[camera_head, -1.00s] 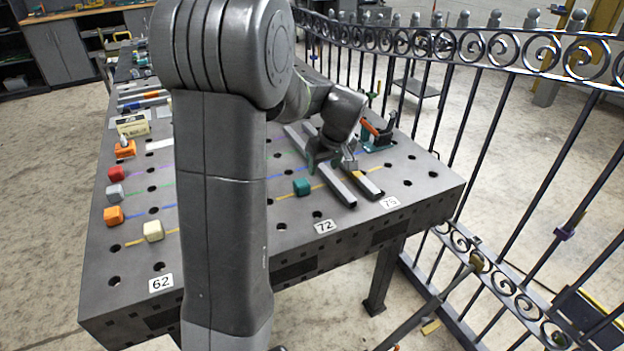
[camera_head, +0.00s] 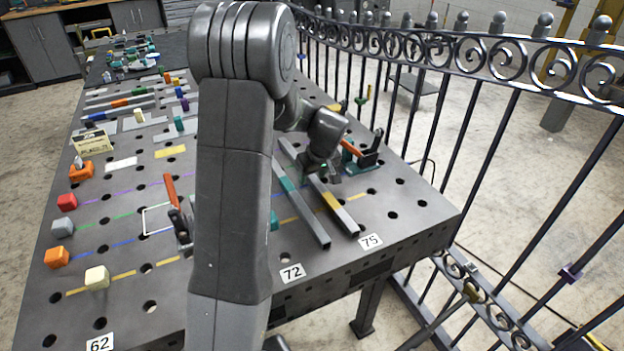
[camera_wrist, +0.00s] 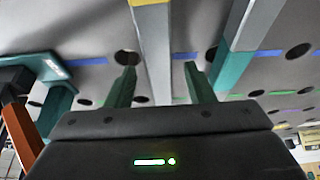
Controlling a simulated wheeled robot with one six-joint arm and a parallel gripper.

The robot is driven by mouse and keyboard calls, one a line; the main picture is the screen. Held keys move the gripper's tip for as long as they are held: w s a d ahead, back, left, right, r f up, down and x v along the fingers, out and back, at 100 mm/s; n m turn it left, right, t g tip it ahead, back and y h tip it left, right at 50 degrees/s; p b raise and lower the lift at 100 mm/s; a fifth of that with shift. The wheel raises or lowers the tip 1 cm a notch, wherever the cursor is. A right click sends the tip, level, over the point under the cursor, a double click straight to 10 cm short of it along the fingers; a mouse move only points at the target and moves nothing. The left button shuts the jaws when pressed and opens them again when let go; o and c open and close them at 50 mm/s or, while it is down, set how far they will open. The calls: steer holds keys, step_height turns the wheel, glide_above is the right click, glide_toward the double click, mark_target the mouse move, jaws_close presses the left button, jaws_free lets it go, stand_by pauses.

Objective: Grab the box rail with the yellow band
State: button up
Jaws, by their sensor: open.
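The box rail with the yellow band (camera_head: 331,201) lies on the perforated table, its near end by the 75 label. My gripper (camera_head: 327,174) is open above this rail, on the far side of the yellow band. In the wrist view the rail (camera_wrist: 156,55) runs between my two teal fingers (camera_wrist: 160,78), with the yellow band at the top edge. I see no finger contact, and I cannot tell how deep the fingertips reach. A second box rail with a teal band (camera_head: 287,183) lies parallel to the left, outside the fingers.
A toggle clamp with an orange handle (camera_head: 362,153) stands close right of my gripper, and another (camera_head: 177,212) stands left of my arm. Several coloured cubes (camera_head: 97,277) sit at the table's left. A black scroll gate (camera_head: 470,110) runs along the right. My arm hides mid-table.

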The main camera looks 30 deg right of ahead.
steer(key=shift+r, duration=0.1)
jaws_close()
